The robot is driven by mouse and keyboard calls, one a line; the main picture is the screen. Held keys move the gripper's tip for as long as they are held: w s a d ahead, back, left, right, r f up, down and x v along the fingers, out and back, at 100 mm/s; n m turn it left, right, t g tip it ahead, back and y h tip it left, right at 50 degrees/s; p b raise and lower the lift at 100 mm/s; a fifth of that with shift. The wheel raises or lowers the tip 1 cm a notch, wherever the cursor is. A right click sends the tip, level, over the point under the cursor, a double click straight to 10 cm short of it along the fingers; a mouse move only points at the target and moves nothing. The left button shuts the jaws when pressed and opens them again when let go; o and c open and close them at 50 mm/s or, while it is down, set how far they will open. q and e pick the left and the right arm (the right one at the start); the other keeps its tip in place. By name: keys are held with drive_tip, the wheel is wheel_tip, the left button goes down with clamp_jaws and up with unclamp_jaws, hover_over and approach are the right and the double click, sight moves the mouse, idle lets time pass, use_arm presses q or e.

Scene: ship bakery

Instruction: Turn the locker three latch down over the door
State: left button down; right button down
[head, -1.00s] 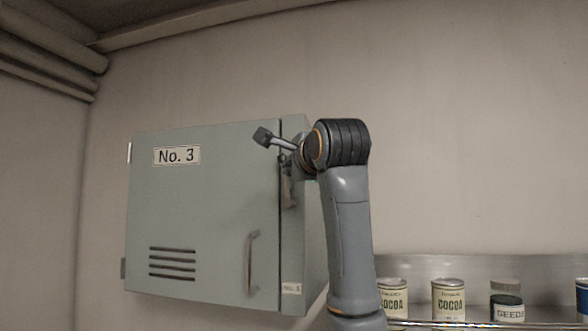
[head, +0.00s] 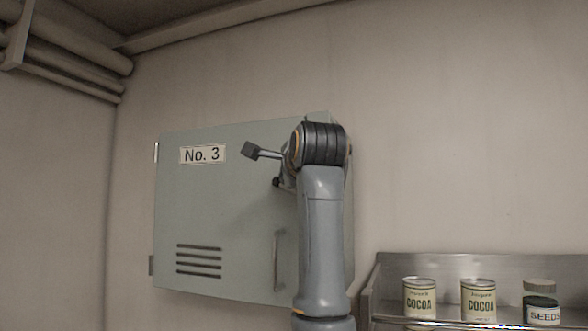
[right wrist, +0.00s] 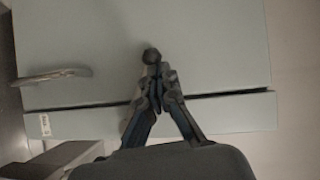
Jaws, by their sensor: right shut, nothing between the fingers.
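The grey-green locker door (head: 215,225) marked No. 3 is shut on the wall locker. My right arm stands in front of the locker's right side and hides the door's right edge. In the right wrist view my right gripper (right wrist: 156,88) is shut and empty, its fingertips close to a dark round knob (right wrist: 151,56), which looks like the latch's end. The knob is in front of the door panel, past the seam. It also shows small in the head view (head: 277,182), left of my wrist. The rest of the latch is hidden behind the fingers. My left gripper is out of view.
A door handle (head: 279,262) stands out lower on the door, just left of my arm. A metal shelf (head: 390,275) with cocoa tins (head: 420,298) and a seeds jar (head: 541,303) is at the lower right. The wall above it is clear.

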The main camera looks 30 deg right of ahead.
drive_tip(key=shift+w+a+f+n+g+p, duration=0.4)
drive_tip(key=shift+f+n+g, duration=0.2)
drive_tip(key=shift+f, duration=0.1)
drive_tip(key=shift+w+a+f+n+g, duration=0.2)
drive_tip(key=shift+f+n+g, duration=0.1)
drive_tip(key=shift+f+n, duration=0.2)
